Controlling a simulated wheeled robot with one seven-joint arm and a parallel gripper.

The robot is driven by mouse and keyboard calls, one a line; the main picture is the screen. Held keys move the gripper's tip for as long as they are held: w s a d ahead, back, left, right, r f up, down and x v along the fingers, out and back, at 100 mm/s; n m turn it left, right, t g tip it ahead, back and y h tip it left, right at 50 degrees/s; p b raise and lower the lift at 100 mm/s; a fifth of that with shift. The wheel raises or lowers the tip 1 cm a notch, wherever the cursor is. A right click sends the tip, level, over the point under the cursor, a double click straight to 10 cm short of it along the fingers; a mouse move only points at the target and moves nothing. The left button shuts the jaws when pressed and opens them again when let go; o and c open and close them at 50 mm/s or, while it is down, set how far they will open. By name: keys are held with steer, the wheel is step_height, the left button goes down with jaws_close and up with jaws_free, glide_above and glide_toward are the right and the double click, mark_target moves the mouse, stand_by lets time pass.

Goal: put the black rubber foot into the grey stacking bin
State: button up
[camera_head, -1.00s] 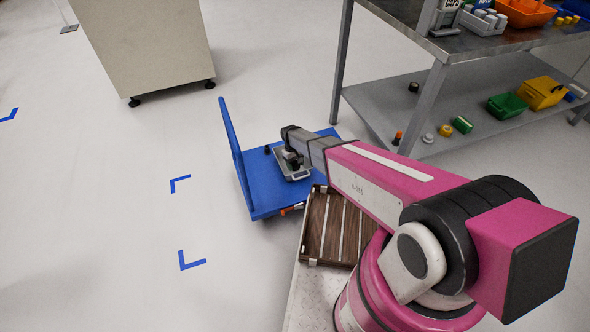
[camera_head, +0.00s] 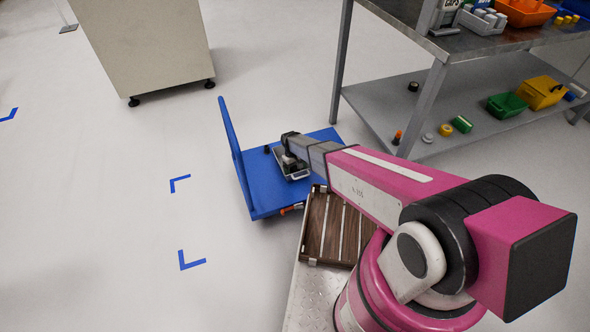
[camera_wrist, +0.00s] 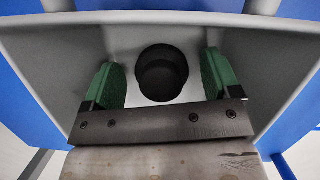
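The black rubber foot (camera_wrist: 163,74) shows in the wrist view as a round, dark, hollow piece inside the grey stacking bin (camera_wrist: 275,62). My gripper (camera_wrist: 160,66) reaches into the bin with its two green finger pads spread, one on each side of the foot. A pale gap shows between each pad and the foot. In the head view the grey bin (camera_head: 299,177) rests on the blue cart, with my gripper (camera_head: 291,160) over it. There my arm hides part of the bin, and I cannot make out the foot.
The blue cart (camera_head: 262,187) has an upright blue handle (camera_head: 235,150) on its left. A small dark piece (camera_head: 267,149) lies on the cart. A slatted wooden tray (camera_head: 325,225) is close in front. A metal bench (camera_head: 480,75) with bins stands right. Floor at left is clear.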

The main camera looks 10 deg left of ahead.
steer(key=v, duration=1.2)
steer(key=s+d+r+m, duration=0.3)
steer(key=d+r, duration=0.6)
steer(key=d, duration=0.3)
steer(key=s+d+r+m+t+y, duration=0.1)
steer(key=s+d+r+m, duration=0.1)
steer(key=s+d+r, duration=0.4)
steer(key=s+d+r+m+t+y, duration=0.1)
steer(key=s+d+r+m, duration=0.2)
steer(key=d+r, duration=0.9)
steer(key=s+d, duration=0.1)
steer(key=d, duration=0.7)
steer(key=shift+s+d+r+m, duration=0.2)
steer(key=shift+s+m, duration=0.1)
